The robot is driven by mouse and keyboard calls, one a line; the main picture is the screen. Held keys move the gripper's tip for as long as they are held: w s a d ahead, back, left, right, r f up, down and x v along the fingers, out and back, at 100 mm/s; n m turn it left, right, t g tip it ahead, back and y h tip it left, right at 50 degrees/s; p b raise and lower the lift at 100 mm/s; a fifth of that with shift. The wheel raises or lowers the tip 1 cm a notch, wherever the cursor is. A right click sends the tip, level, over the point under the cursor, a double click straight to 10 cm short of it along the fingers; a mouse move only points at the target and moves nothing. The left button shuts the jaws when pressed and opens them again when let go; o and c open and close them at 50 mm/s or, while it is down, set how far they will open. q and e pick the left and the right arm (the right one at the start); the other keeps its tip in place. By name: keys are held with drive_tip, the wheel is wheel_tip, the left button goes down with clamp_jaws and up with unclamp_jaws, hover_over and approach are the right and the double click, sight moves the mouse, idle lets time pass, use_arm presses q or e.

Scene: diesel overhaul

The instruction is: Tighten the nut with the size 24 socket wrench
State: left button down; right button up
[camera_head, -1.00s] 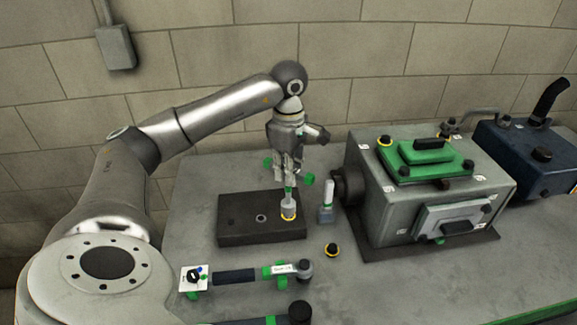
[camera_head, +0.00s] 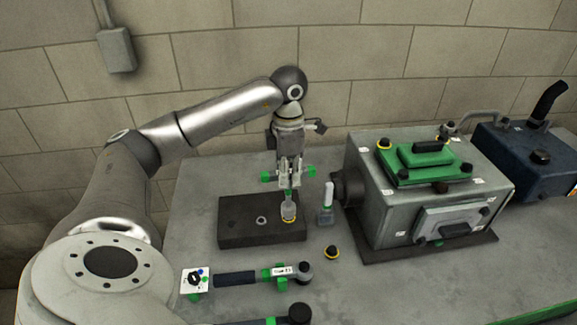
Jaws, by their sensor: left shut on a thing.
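My left gripper (camera_head: 290,186) points straight down over the dark block (camera_head: 240,232) and is shut on the socket wrench. The wrench's green handle ends stick out left (camera_head: 265,177) and right (camera_head: 311,171) of the fingers. Its pale socket (camera_head: 289,210) stands upright at the right part of the block, with a yellow ring (camera_head: 288,219) at its foot. The nut itself is hidden under the socket; I cannot read a size. My right gripper is out of view.
A clear-based bottle-like piece (camera_head: 327,207) stands right of the block, close to the grey engine housing (camera_head: 372,190). A yellow-ringed dark part (camera_head: 332,252) and a dark-handled torque wrench (camera_head: 236,278) lie in front. Another tool's round head (camera_head: 299,313) shows at the bottom edge.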

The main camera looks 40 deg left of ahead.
use_arm(q)
drive_tip(key=n+p, duration=0.1)
drive_tip(key=n, duration=1)
drive_tip(key=shift+p, duration=0.3)
drive_tip(key=shift+n, duration=0.3)
drive_tip(key=shift+w, duration=0.1)
idle(0.4)
